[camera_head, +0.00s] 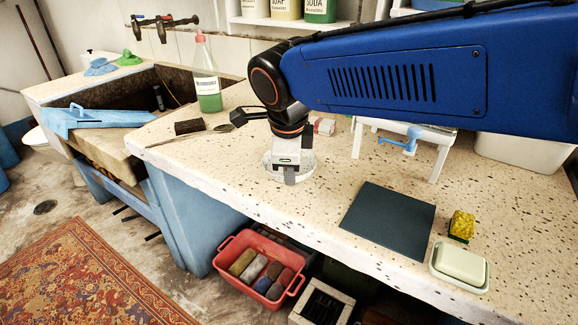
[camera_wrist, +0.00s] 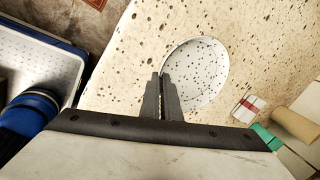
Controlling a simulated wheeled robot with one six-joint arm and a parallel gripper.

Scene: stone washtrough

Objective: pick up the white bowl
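The white bowl (camera_head: 307,166) is at the middle of the speckled counter, largely hidden behind my gripper (camera_head: 290,179) in the head view. In the wrist view the bowl (camera_wrist: 203,75) is round and pale with dark specks inside. My gripper (camera_wrist: 160,76) reaches its near left rim there. The two dark fingers are close together, one on each side of the rim, with the thin wall between them. The bowl looks level and appears to rest on the counter; I see no clear gap beneath it.
A dark mat (camera_head: 390,221), yellow sponge (camera_head: 462,226) and soap dish (camera_head: 459,268) are to the right. The counter's front edge is close to the bowl.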

